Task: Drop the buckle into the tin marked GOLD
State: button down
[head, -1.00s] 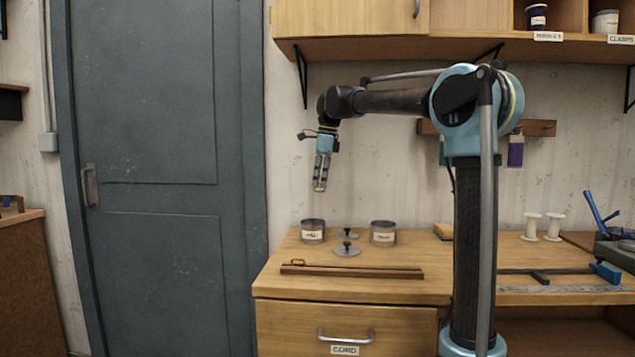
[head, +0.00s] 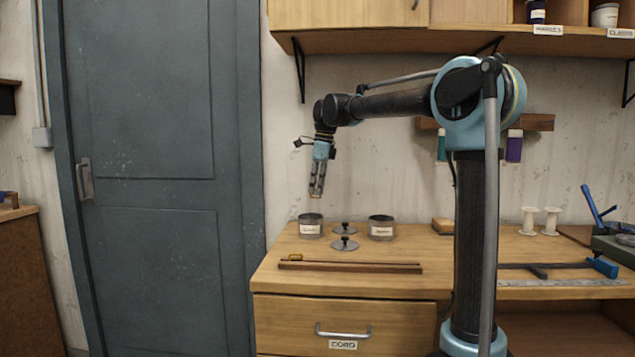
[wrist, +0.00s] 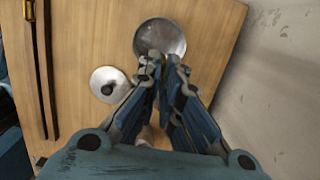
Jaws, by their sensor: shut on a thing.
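My gripper (head: 316,195) points down above the bench, above and close to the left tin in the head view. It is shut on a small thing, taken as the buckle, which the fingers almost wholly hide. The left tin (head: 310,232) is grey, round and open, with a white label. A similar open tin (head: 381,233) stands to its right. Neither label is clear enough to read. In the wrist view the closed fingertips (wrist: 163,62) overlap the near edge of an open, empty-looking tin (wrist: 160,24).
Two knobbed grey lids (head: 345,244) lie between the tins. Dark strips (head: 350,266) lie along the bench front, with a small gold-coloured thing (head: 295,257) at their left end. White spools (head: 551,222) stand at the right. A wall cabinet (head: 345,14) hangs above.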

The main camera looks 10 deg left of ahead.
jog(key=shift+f, duration=0.95)
jog(key=c, duration=1.7)
grip_release()
jog(key=shift+r, duration=0.1)
notch_tip(320, 180, up, 12)
jog(key=d, duration=0.1)
jog(key=shift+w+d+f, duration=0.15)
jog(key=shift+d+f, duration=0.05)
jog(key=shift+d, duration=0.2)
